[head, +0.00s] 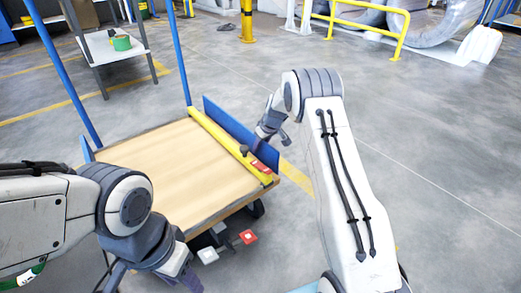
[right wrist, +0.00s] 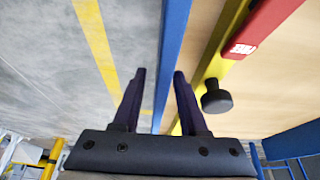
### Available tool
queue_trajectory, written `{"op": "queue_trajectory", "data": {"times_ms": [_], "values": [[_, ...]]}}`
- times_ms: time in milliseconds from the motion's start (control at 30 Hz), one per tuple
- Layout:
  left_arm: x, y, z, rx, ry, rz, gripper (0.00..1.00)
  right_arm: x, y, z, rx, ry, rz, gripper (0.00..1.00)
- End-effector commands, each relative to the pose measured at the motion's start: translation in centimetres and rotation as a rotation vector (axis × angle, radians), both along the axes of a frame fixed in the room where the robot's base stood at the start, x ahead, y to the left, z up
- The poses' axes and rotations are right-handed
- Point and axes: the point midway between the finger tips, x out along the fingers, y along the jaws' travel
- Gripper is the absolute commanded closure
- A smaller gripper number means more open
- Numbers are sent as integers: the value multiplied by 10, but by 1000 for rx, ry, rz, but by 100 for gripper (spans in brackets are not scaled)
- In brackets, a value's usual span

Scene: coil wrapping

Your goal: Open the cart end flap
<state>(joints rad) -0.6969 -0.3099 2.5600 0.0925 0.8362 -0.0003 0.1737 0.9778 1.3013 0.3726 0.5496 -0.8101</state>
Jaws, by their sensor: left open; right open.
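The cart (head: 175,172) has a tan deck and a yellow bar (head: 220,139) along its right end. A blue end flap (head: 236,130) stands up just outside that bar. A red latch piece (head: 262,168) and a black knob (right wrist: 216,97) sit at the bar's near end. My right gripper (head: 270,146) is open at the flap. In the right wrist view the flap's blue edge (right wrist: 172,50) runs between its fingers; I cannot tell whether either touches. My left gripper (head: 186,284) is low in front of the cart; its fingertips are partly cut off.
Blue posts (head: 180,50) rise from the cart's far side. A grey table with a green pot (head: 121,42) stands at the back left. Yellow railing (head: 362,22) is at the back right.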

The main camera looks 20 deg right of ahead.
Motion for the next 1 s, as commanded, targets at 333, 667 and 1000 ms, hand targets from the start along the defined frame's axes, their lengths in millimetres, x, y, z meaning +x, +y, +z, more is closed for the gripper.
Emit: {"op": "queue_trajectory", "data": {"times_ms": [333,667,1000], "values": [[0,0,0,0,0,0,50,1,0,0,0,0,0,88],[0,0,0,0,0,0,50,0,0,0,0,0,0,100],[0,0,0,0,0,0,50,0,0,0,0,0,0,100]]}}
